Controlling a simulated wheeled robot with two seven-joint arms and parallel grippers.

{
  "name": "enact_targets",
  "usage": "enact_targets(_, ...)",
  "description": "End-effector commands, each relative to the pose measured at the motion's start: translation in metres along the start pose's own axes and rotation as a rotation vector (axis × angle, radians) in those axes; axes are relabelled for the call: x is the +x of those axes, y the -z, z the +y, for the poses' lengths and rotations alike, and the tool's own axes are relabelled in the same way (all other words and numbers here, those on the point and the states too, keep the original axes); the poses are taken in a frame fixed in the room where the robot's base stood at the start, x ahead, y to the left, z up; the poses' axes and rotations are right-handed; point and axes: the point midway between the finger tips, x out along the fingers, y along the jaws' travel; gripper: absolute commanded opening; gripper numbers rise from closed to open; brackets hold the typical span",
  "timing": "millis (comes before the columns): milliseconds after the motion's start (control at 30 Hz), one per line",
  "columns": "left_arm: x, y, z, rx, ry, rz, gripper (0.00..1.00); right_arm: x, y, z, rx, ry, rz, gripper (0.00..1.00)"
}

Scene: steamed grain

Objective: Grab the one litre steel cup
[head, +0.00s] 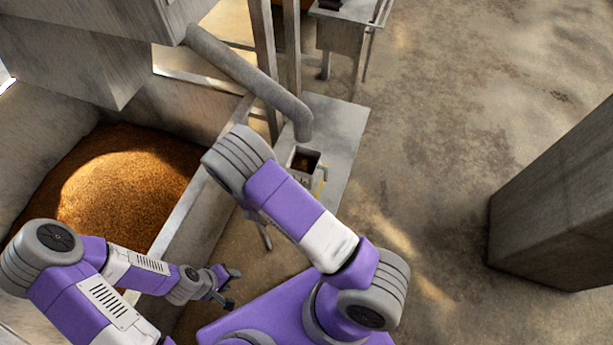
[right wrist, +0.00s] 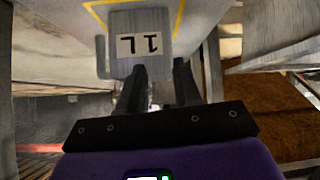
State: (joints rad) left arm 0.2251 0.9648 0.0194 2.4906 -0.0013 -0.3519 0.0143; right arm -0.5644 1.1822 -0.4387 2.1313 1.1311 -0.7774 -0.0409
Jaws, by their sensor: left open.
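The steel cup (head: 301,178) is a small square grey container with brown matter inside. It stands on a pale metal platform under the pipe's mouth in the head view. In the right wrist view the cup (right wrist: 122,68) shows close up, its "1L" label upside down. My right gripper (right wrist: 160,68) points at the labelled face; its two dark fingers are apart, with the tips just before or at the cup. I cannot tell whether they touch it. In the head view my right arm hides its own gripper. My left gripper (head: 232,289) is open and empty, well away from the cup.
A grey pipe (head: 250,77) slopes down to just above the cup. The platform (head: 342,130) has a yellow line beside the cup. A large bin wall (head: 200,205) holding brown grain (head: 125,180) is on the left. A thick pillar (head: 560,205) stands right; open floor lies between.

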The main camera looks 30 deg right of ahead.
Motion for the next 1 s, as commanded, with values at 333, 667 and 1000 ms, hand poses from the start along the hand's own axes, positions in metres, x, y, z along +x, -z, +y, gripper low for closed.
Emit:
enact_targets(333,0.022,0.001,-0.008,0.001,-0.001,0.001,0.42,0.003,0.037,-0.019,0.126,-0.058,0.228,0.33)
enact_targets(667,0.036,0.002,-0.013,0.001,0.000,0.001,0.42,0.052,0.048,-0.015,0.124,-0.057,0.225,0.33)
enact_targets(1000,0.047,0.002,-0.017,0.001,0.000,0.000,0.42,0.080,0.056,-0.012,0.125,-0.058,0.225,0.33)
